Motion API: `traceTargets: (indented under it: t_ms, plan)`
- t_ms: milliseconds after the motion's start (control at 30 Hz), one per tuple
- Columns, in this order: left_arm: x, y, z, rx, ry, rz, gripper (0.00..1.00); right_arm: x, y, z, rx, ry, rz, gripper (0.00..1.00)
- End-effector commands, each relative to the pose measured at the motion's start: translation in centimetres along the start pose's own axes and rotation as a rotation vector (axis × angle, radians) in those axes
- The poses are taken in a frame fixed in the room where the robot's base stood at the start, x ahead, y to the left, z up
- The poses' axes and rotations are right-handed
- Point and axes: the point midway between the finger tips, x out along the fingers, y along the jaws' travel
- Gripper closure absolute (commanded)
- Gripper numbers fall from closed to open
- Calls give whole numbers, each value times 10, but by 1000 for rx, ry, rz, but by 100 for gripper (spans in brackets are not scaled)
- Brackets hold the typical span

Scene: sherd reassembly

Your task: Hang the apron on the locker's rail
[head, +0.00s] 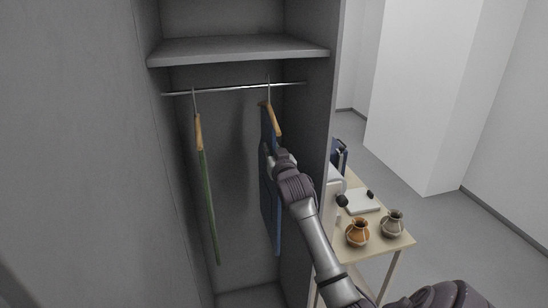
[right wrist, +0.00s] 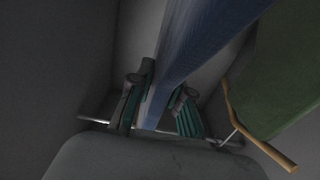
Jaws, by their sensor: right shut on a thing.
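The blue apron (head: 268,190) is on a wooden hanger (head: 272,117) inside the grey locker. The hanger's metal hook reaches up to the rail (head: 232,88) at its right part and looks to be over it; I cannot tell whether it bears the weight. My right gripper (head: 279,157) is at the apron's upper part, just below the hanger. In the right wrist view the blue cloth (right wrist: 207,35) runs between the two fingers of the right gripper (right wrist: 164,88), which are shut on it. My left gripper is not in view.
A green garment (head: 208,205) hangs on another wooden hanger at the rail's left part. A shelf (head: 238,50) is above the rail. The locker's right wall (head: 310,130) is close to my arm. Outside stands a table (head: 386,243) with an orange jug (head: 358,233) and a grey-brown jug (head: 392,224).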

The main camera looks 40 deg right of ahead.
Motion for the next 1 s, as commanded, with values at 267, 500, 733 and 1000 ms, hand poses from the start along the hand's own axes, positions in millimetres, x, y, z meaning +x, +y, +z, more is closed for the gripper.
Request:
traceTargets:
  t_ms: [267,500,733,1000]
  plan:
    - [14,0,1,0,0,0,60,22,0,-1,0,6,0,100]
    - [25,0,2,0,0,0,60,33,0,7,0,3,0,100]
    - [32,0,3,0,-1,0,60,33,0,18,1,5,0,100]
    - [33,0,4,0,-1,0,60,33,0,22,0,5,0,100]
